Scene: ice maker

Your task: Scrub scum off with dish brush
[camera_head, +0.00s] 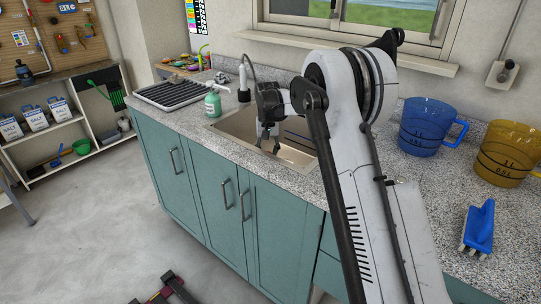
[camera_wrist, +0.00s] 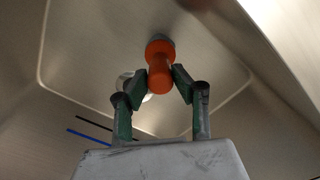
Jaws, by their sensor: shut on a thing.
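My gripper (camera_head: 268,138) reaches down into the sink (camera_head: 296,154). In the wrist view my gripper (camera_wrist: 162,78) is shut on an orange handle (camera_wrist: 159,72) with a rounded end and a grey part at its far end. It looks like the dish brush; its bristles do not show, so I cannot tell whether it touches the sink surface. A pale round fitting (camera_wrist: 128,82), perhaps the drain, is partly hidden behind the left finger. No scum patch is clear in either view. Black and blue lines (camera_wrist: 92,131) show on the sink.
A blue jug (camera_head: 424,128), an amber jug (camera_head: 508,152) and a blue brush (camera_head: 479,228) are on the right counter. The sink walls surround my gripper.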

